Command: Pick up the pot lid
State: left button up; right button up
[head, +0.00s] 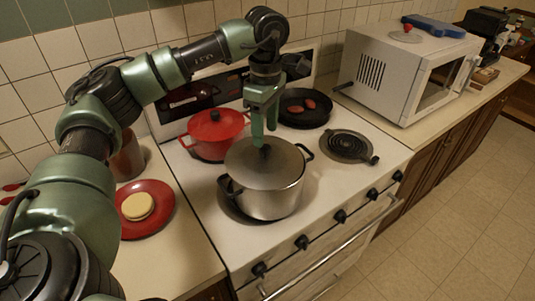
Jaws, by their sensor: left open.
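A dark grey pot lid (252,168) sits on a steel pot (270,200) at the front left of the stove. A small dark green knob shows at its top centre. My left gripper (264,139) points down directly above the lid, with its green fingers apart near the knob. I cannot tell whether the fingers touch the knob or only stand around it. A red pot with a red lid (205,124) stands behind and to the left. My right gripper is out of view.
A black pan (287,119) with red pieces stands on the back right burner. The front right burner (351,146) is bare. A red plate (159,222) lies on the left counter. A white microwave (385,75) stands on the right counter.

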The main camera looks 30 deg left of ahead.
aim_at(265, 147)
pick_arm(q)
jog(key=shift+s+f+p, duration=0.25)
jog(key=shift+f+p, duration=0.15)
jog(key=shift+f, duration=0.05)
jog(key=shift+s+f+p, duration=0.2)
jog(key=shift+f+p, duration=0.2)
jog(key=shift+f, duration=0.05)
jog(key=shift+w+d+f+p, duration=0.1)
jog(key=shift+f+p, duration=0.25)
jog(key=shift+f, duration=0.5)
jog(key=shift+w+f, duration=0.25)
jog(key=shift+f, duration=0.85)
jog(key=c, duration=1)
grip_shut()
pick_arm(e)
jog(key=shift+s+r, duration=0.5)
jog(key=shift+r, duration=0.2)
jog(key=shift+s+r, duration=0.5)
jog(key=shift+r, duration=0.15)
